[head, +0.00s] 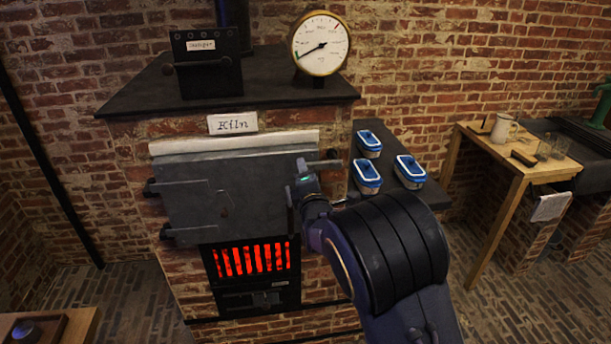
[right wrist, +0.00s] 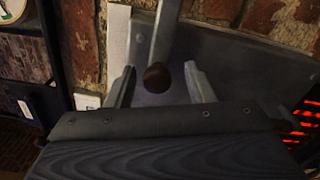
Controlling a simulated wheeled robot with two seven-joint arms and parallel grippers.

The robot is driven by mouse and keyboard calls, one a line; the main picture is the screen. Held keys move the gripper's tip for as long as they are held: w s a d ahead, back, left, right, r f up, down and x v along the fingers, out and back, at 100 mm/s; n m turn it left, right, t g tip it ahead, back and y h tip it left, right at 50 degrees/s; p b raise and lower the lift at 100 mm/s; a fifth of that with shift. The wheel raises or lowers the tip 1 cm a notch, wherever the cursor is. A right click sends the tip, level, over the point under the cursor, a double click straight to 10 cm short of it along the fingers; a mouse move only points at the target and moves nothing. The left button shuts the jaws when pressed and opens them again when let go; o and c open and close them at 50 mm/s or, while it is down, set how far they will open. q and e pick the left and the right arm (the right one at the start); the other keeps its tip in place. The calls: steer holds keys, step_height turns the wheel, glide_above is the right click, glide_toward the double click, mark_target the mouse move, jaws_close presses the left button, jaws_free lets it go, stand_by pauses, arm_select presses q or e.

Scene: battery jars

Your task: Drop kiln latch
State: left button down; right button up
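The kiln door (head: 230,195) is a grey metal plate, closed over the kiln front under a "Kiln" label. The latch (head: 327,163) is a bar at the door's upper right edge, partly hidden by my gripper. In the right wrist view, the latch's metal bar (right wrist: 181,45) ends in a round brown knob (right wrist: 157,78). My right gripper (head: 299,184) is at the door's right edge by the latch. Its fingers stand apart on either side of the knob, with gaps visible. My left gripper is in neither view.
A glowing red grate (head: 252,260) is below the door. Blue-lidded containers (head: 367,178) stand on a dark ledge to the right. A dial gauge (head: 320,45) and a black box (head: 205,62) stand on the kiln top (head: 130,90). A wooden table (head: 545,165) is farther right.

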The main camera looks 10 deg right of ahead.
steer(key=shift+s, duration=0.1)
steer(key=s+b, duration=0.1)
steer(key=s, duration=0.6)
steer(key=shift+s+d+b, duration=0.15)
steer(key=shift+s+b, duration=0.2)
steer(key=s+d+f+m+g+y, duration=0.2)
steer(key=s+d+f+m+g, duration=0.35)
steer(key=s+d+m, duration=0.4)
steer(key=s+d+f+m+g+y, duration=0.1)
steer(key=s+m+g, duration=0.6)
steer(key=s+m, duration=0.7)
steer(key=s, duration=1.2)
steer(key=shift+s+d+f, duration=0.2)
steer(key=shift+f, duration=0.05)
